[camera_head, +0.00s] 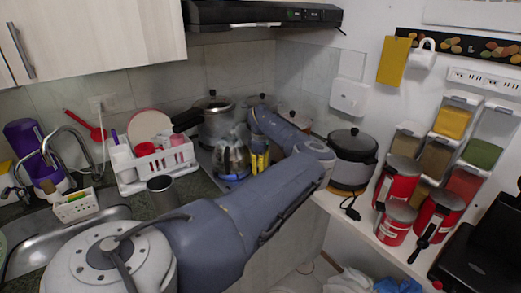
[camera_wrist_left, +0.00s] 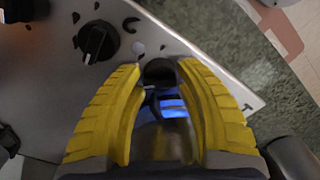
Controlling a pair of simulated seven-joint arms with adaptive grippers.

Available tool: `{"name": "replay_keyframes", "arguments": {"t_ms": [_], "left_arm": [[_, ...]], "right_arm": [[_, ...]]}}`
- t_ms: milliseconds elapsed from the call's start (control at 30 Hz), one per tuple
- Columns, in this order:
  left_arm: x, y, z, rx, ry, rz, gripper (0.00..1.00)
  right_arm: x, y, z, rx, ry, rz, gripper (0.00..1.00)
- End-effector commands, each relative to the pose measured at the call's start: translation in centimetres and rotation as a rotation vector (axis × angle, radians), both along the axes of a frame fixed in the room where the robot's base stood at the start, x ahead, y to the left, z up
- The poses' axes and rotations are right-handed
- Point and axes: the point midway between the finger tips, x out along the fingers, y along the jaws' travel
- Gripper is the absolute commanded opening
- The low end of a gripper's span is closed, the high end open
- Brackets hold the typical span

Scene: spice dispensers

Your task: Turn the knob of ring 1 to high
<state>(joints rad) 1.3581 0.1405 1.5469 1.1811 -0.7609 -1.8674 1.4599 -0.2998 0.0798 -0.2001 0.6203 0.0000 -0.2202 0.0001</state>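In the left wrist view, a dark stove knob (camera_wrist_left: 160,71) sits between the yellow fingertips of my left gripper (camera_wrist_left: 159,78). The fingers stand apart, one on each side of it; whether they touch it is unclear. Its pointer is hidden. A second black knob (camera_wrist_left: 98,42) with a white mark is on the grey stove panel (camera_wrist_left: 50,95), left of the gripper. I cannot tell which knob is ring 1. In the head view, my left gripper (camera_head: 260,158) points down just right of the steel kettle (camera_head: 231,160). My right gripper is not in view.
A large pot (camera_head: 215,118) stands behind the kettle. A black-lidded cooker (camera_head: 352,160) and red canisters (camera_head: 397,220) are to the right. A white rack (camera_head: 152,180) and the sink (camera_head: 30,248) are to the left. My left arm covers much of the front counter.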

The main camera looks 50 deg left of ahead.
Motion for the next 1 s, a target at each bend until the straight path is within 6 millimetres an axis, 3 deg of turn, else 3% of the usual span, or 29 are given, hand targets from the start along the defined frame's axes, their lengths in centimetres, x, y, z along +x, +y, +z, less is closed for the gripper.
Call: {"name": "replay_keyframes", "arguments": {"t_ms": [33, 167, 567, 1000], "left_arm": [[0.0, 0.0, 0.0, 0.000, 0.000, 0.000, 0.40], [0.0, 0.0, 0.0, 0.000, 0.000, 0.001, 0.55], [0.0, 0.0, 0.8, 0.000, -0.001, 0.001, 0.56], [0.1, 0.0, 8.1, 0.000, -0.003, 0.001, 0.56]], "right_arm": [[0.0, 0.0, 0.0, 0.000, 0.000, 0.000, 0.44], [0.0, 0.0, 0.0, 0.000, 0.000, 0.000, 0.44], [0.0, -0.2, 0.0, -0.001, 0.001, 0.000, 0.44], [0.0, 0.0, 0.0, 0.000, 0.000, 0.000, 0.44]]}}
